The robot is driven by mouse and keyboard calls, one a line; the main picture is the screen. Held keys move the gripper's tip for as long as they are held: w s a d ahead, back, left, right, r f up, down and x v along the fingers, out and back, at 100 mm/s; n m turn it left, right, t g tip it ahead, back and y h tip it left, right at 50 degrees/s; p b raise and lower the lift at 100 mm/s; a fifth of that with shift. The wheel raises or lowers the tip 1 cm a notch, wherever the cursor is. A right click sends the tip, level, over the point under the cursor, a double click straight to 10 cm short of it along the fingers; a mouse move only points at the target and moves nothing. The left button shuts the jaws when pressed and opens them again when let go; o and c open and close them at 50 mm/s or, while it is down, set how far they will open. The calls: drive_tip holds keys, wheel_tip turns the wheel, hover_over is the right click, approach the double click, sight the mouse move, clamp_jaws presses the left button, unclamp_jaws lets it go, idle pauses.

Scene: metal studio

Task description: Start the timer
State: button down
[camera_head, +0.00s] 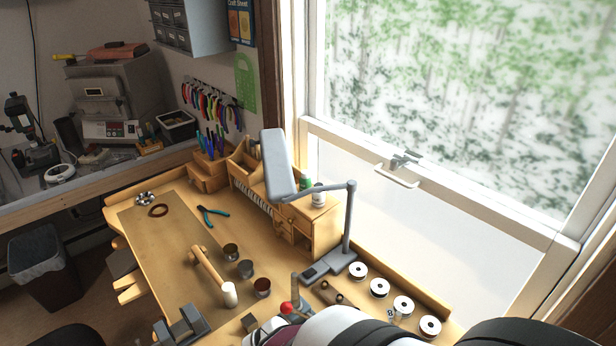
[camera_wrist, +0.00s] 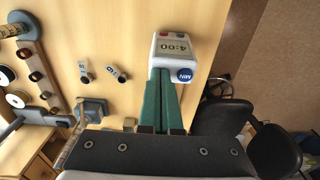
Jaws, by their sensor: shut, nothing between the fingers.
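The timer (camera_wrist: 166,48) is a small white box in the wrist view, lying on the wooden bench top. Its display reads 4:00. The fingertips are at the timer's near edge, just left of the blue button. I cannot tell if they touch the timer. The timer and the fingers are not visible in the head view.
White spools (camera_head: 379,288) line the bench's right edge near the desk lamp (camera_head: 279,164). A hammer (camera_head: 209,270) and several small jars lie on the bench. Two small dark marked cylinders (camera_wrist: 112,70) lie left of the timer in the wrist view. Bare wood surrounds the timer's left side.

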drive_tip(key=shift+s+d+f, duration=0.6)
drive_tip(key=shift+s+f, duration=0.05)
wheel_tip(320, 180, up, 9)
drive_tip(key=w, duration=0.1)
drive_tip(key=shift+a+r, duration=0.15)
drive_tip(key=shift+a, duration=0.3)
drive_tip(key=s+d+r+m, duration=0.1)
drive_tip(key=s+d+m, duration=0.2)
drive_tip(key=d+m, duration=0.3)
drive_tip(key=s+d+r+m+y, duration=0.1)
drive_tip(key=s+d+r+m, duration=0.1)
drive_tip(key=s+d+m, duration=0.2)
drive_tip(key=d+m, duration=0.2)
drive_tip(key=m, duration=0.2)
drive_tip(key=shift+s+r+m+g, duration=0.2)
drive_tip(key=shift+r+m+g, duration=0.1)
